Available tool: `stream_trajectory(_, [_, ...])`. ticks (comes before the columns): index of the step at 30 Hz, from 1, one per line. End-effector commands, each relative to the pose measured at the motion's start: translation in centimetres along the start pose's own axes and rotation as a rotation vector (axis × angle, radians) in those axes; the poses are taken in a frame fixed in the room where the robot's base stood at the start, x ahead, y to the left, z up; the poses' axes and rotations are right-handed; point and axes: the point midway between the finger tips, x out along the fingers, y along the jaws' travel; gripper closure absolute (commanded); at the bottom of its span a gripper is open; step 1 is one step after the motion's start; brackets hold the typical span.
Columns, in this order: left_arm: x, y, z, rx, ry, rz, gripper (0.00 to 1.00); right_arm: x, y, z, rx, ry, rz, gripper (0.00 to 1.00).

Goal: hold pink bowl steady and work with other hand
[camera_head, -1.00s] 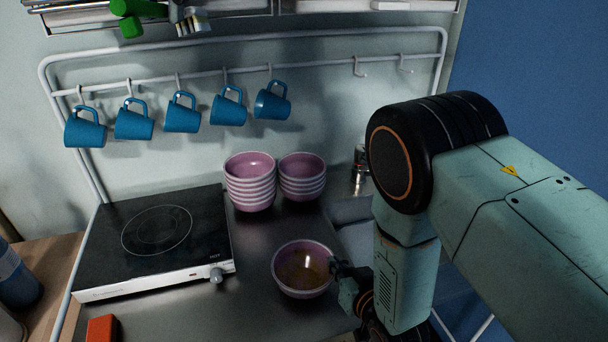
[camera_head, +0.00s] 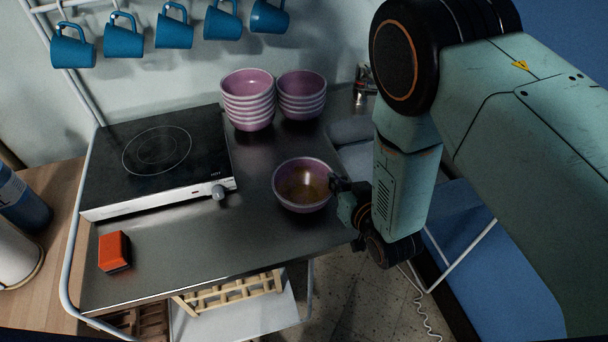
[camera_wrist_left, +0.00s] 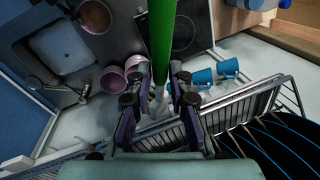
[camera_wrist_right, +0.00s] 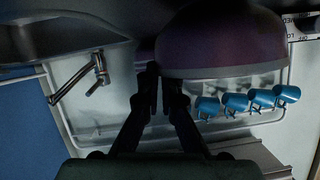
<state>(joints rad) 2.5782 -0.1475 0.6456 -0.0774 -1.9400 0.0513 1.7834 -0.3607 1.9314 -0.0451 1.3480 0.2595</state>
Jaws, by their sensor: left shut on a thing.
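The pink bowl (camera_head: 303,199) stands on the steel counter near its right front part, with something yellowish-brown inside. My right gripper (camera_head: 338,185) is at the bowl's right rim. In the right wrist view the fingers (camera_wrist_right: 162,80) are close together beside the bowl (camera_wrist_right: 225,50); whether they pinch its rim is unclear. My left gripper (camera_wrist_left: 158,95) is shut on a long green handle (camera_wrist_left: 161,40), held in the air high above the counter. The handle's far end is hidden in that view, and the left arm is outside the head view.
Two stacks of pink bowls (camera_head: 248,103) (camera_head: 302,98) stand behind the bowl. A black hob (camera_head: 155,155) is to the left, with an orange sponge (camera_head: 115,251) in front. Blue mugs (camera_head: 174,28) hang above. The counter's middle front is clear.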

Motion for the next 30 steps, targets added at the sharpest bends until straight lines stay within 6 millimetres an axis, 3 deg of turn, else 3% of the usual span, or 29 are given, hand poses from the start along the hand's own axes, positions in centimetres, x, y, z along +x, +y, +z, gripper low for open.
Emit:
stream_trajectory(4, [-0.2,-0.2,0.0,-0.005,0.006,-0.003,1.0,-0.1,0.0,0.1,0.0,-0.004,0.001,1.0])
stream_trajectory(15, [-0.1,-0.1,0.0,-0.004,0.004,-0.002,1.0,0.0,0.0,0.1,0.0,-0.002,0.0,0.68])
stream_trajectory(25, [-0.1,-0.1,0.0,-0.003,0.003,-0.002,1.0,-0.2,0.0,0.0,0.0,-0.001,0.0,0.68])
stream_trajectory(30, [-0.1,-0.1,0.0,-0.002,0.003,-0.001,1.0,-2.0,0.0,0.0,-0.001,-0.002,0.0,0.68])
